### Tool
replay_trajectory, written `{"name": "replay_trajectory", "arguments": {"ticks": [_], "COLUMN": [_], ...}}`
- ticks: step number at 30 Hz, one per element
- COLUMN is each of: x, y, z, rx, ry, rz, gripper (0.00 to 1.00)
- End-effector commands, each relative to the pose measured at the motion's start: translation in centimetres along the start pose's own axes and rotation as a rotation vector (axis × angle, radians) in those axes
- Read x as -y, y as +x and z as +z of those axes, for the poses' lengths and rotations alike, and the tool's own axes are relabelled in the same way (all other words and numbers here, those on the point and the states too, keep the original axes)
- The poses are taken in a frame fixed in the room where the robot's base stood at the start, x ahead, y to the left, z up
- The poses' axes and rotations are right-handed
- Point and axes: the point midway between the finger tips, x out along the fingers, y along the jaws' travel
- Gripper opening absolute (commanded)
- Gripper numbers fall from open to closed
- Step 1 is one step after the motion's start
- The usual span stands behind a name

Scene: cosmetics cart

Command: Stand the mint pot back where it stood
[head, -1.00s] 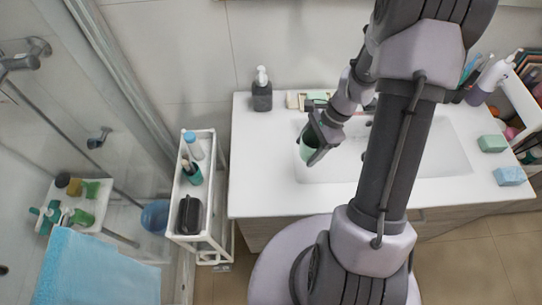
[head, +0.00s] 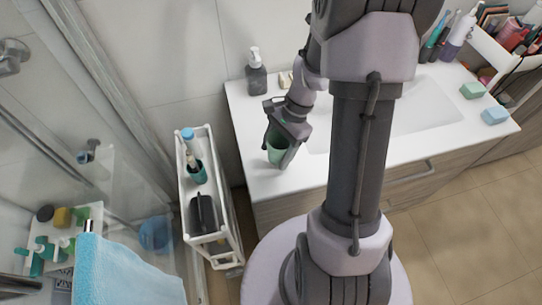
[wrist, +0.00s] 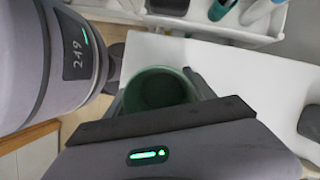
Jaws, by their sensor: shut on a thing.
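The mint pot (head: 275,150) is a small green, open-topped cup. My gripper (head: 281,146) is shut on it and holds it at the left part of the white counter in the head view. Whether the pot touches the counter or hangs above it, I cannot tell. In the wrist view the mint pot (wrist: 160,90) sits between the fingers, its round mouth facing the camera and its inside empty and dark. Its lower part is hidden by my gripper.
A narrow white cart (head: 223,190) stands left of the counter, holding a teal cup (head: 197,174), a blue-capped bottle (head: 188,143) and a black case (head: 203,213). A dark pump bottle (head: 256,75) stands at the counter's back left. The sink (head: 420,110) lies to the right.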

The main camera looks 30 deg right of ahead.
Motion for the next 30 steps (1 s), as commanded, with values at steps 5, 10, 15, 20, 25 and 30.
{"name": "replay_trajectory", "arguments": {"ticks": [5, 10, 15, 20, 25, 30], "x": [1.9, 1.8, 1.8, 1.8, 1.8, 1.8], "y": [0.8, 3.7, 3.4, 3.8, 3.8, 3.7], "z": [-0.2, -1.4, -1.3, -1.4, -1.4, -1.4], "rx": [0.001, 0.001, 0.000, 0.000, 0.000, 0.000], "ry": [0.000, 0.002, 0.001, 0.001, 0.001, 0.001], "rz": [0.001, 0.002, 0.000, 0.000, 0.000, 0.000], "gripper": [0.13, 0.13, 0.13, 0.13, 0.85, 0.85]}}
